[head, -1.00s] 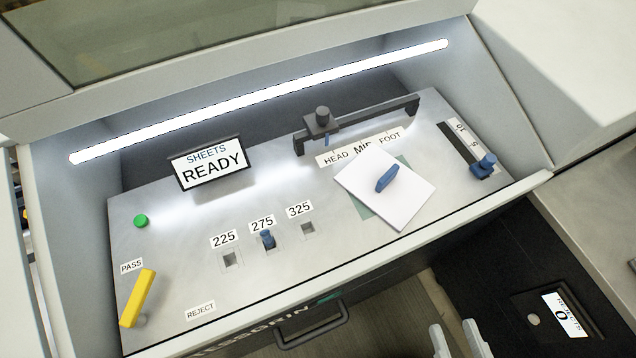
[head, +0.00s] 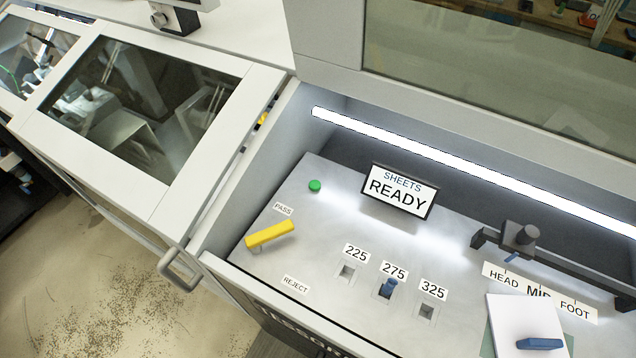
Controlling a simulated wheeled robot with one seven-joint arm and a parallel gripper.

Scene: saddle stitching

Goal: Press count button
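No button in view carries a readable "count" label. A round green button (head: 315,186) stands on the panel's upper left, above the PASS label (head: 284,209), with nothing touching it. A sign reading SHEETS READY (head: 398,190) stands to its right. My gripper is not in view.
A yellow lever (head: 270,235) lies between the PASS and REJECT labels. A blue peg (head: 387,288) sits in the 275 slot. White sheets (head: 512,315) with a blue block (head: 540,344) lie at lower right. A dark rail (head: 575,270) stands behind. A windowed machine (head: 140,110) is at left.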

